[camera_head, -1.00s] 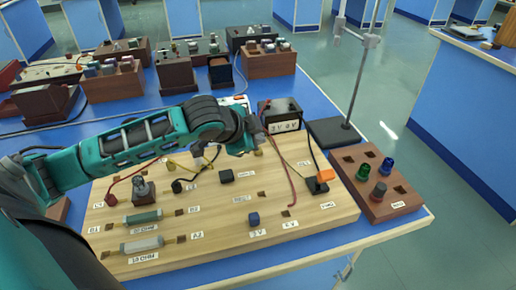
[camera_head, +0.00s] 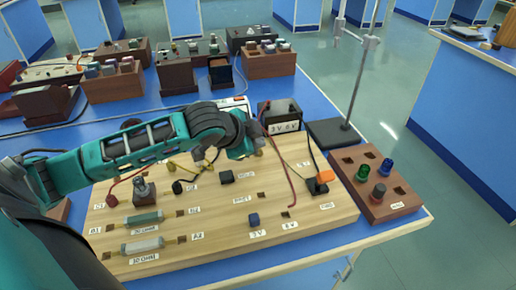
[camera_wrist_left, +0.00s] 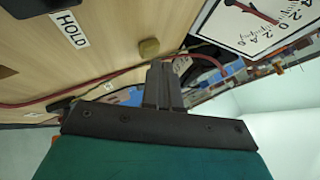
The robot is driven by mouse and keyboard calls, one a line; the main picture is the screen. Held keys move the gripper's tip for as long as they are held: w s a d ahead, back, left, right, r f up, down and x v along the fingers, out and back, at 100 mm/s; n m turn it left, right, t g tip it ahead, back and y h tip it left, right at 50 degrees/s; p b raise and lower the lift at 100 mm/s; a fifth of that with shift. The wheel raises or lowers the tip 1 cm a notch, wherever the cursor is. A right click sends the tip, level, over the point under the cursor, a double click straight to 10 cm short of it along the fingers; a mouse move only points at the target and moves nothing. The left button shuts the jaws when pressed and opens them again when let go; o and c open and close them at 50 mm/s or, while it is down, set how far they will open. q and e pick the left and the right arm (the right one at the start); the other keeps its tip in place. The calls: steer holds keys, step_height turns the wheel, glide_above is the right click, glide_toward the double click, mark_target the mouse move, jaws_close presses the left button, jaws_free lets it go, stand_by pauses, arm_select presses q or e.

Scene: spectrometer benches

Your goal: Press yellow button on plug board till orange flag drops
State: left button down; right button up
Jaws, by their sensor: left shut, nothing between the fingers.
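The plug board (camera_head: 215,240) is a pale wooden board on the blue bench in the head view. The orange flag (camera_head: 325,176) shows raised at a small black block on the board's right side. My left gripper (camera_head: 263,154) is over the board's back middle, shut and empty. In the left wrist view its closed fingers (camera_wrist_left: 163,78) point toward the board's edge. A dull yellow button (camera_wrist_left: 148,47) shows just beyond the fingertips, with a visible gap in the picture; contact cannot be told. In the head view the hand largely hides that spot. My right gripper is out of view.
A black battery box (camera_head: 281,115) stands behind the board. A wooden block with coloured knobs (camera_head: 400,203) is at the right, near a stand (camera_head: 335,132) with an upright rod. A red wire (camera_head: 291,190) crosses the board. Component racks (camera_head: 268,65) fill the back.

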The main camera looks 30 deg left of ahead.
arm_select(q)
steer(key=shift+f, duration=0.55)
stand_by(0.5)
steer(key=shift+r, duration=0.1)
steer(key=shift+r+p, duration=0.85)
steer(key=shift+p, duration=0.4)
step_height(320, 180, up, 3)
steer(key=p, duration=0.3)
steer(key=shift+f, duration=0.15)
step_height(320, 180, up, 2)
steer(key=shift+r+p, duration=0.25)
steer(key=shift+p, duration=1)
steer(key=shift+f, duration=0.1)
